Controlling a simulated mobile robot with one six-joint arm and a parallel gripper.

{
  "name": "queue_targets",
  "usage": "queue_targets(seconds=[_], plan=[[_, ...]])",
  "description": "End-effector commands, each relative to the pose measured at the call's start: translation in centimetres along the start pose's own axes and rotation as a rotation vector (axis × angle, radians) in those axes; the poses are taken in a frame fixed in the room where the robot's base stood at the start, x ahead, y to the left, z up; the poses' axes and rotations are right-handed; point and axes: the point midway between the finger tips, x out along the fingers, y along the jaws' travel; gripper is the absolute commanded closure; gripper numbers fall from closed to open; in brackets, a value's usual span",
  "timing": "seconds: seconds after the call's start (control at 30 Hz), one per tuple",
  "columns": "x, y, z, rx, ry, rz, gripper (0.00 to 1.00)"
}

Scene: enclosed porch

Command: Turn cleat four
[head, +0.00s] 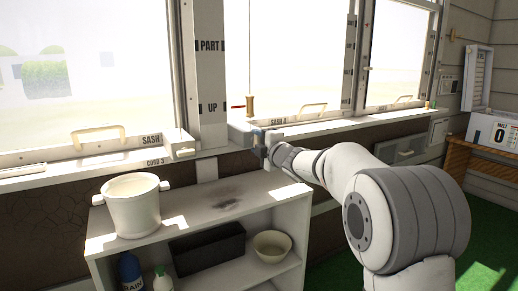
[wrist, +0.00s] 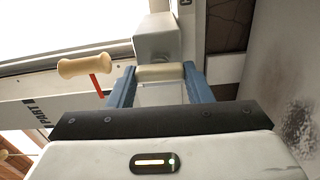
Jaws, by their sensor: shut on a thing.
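My gripper (head: 262,143) is at the window sill, just above the back of the white shelf unit. In the wrist view its two blue fingers (wrist: 160,86) are shut on a cream cylindrical cleat bar (wrist: 160,72). The bar sits against a pale box-shaped mount (wrist: 157,38). In the head view the gripper mostly hides this cleat, and no number for it is readable. Another cleat block (head: 181,146) stands on the sill to the left, near a "CORD 3" label.
A wooden spool-like handle with a red pointer (head: 250,105) stands just behind my gripper; it also shows in the wrist view (wrist: 85,66). A white pot (head: 132,208) stands on the shelf unit (head: 262,198). Sash handles (head: 98,137) line the windows. A dark smudge marks the shelf top.

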Motion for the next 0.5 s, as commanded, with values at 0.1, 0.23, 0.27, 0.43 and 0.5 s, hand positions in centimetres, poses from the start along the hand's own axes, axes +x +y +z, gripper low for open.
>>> queue_targets(seconds=[0.1, 0.23, 0.27, 0.43, 0.5], plan=[[-0.03, -0.02, 0.13, -0.032, -0.002, 0.001, 0.77], [-0.02, 0.02, 0.13, -0.052, -0.003, 0.001, 0.77], [-0.02, 0.03, 0.13, -0.054, -0.003, 0.001, 0.77], [-0.02, 0.06, 0.13, -0.06, -0.003, 0.0, 0.77], [-0.02, 0.07, 0.14, -0.06, -0.003, 0.0, 0.77]])
